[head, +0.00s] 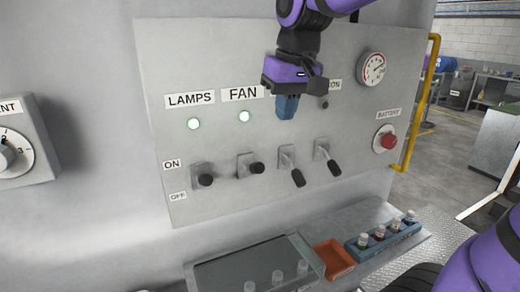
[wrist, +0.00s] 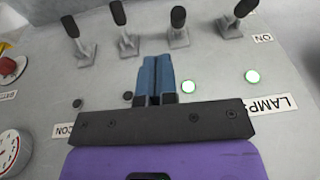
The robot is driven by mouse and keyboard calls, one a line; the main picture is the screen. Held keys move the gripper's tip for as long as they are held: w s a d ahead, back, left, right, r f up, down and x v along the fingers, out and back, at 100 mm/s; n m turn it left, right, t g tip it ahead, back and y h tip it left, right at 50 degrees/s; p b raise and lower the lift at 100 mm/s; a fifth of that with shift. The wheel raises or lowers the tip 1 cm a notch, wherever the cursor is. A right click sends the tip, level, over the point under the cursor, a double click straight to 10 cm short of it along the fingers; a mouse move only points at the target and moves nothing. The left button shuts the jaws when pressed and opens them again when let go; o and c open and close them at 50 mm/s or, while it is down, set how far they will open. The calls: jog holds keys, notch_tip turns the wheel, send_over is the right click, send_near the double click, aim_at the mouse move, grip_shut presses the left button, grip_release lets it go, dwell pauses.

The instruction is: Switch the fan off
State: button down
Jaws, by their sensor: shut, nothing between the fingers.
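The fan switch (head: 256,168) is a black-knobbed lever on the grey panel, below the FAN label (head: 243,93) and the lit green fan lamp (head: 244,116). Its knob points outward, held higher than the two hanging levers to its right. The switch also shows in the wrist view (wrist: 178,22), beyond the fan lamp (wrist: 188,87). My gripper (head: 285,112) is shut and empty, its blue fingers pointing down in front of the panel, right of the fan lamp and above the levers. In the wrist view its fingertips (wrist: 156,62) are apart from every lever.
The lamps switch (head: 204,180) is left of the fan switch, under a lit green lamp (head: 194,124). Two more levers (head: 298,177) (head: 334,167) hang downward at right. A red battery button (head: 388,141), yellow handle (head: 424,100) and lower shelf with a red tray (head: 332,258) are nearby.

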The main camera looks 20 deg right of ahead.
jog(key=g, duration=0.1)
send_over(254, 169)
jog(key=w+d, duration=0.2)
jog(key=d, duration=0.1)
jog(key=shift+s+a+f, duration=0.1)
jog(key=shift+a+f, duration=0.1)
jog(key=shift+f, duration=0.2)
jog(key=f, duration=1)
jog(key=shift+w+a, duration=0.35)
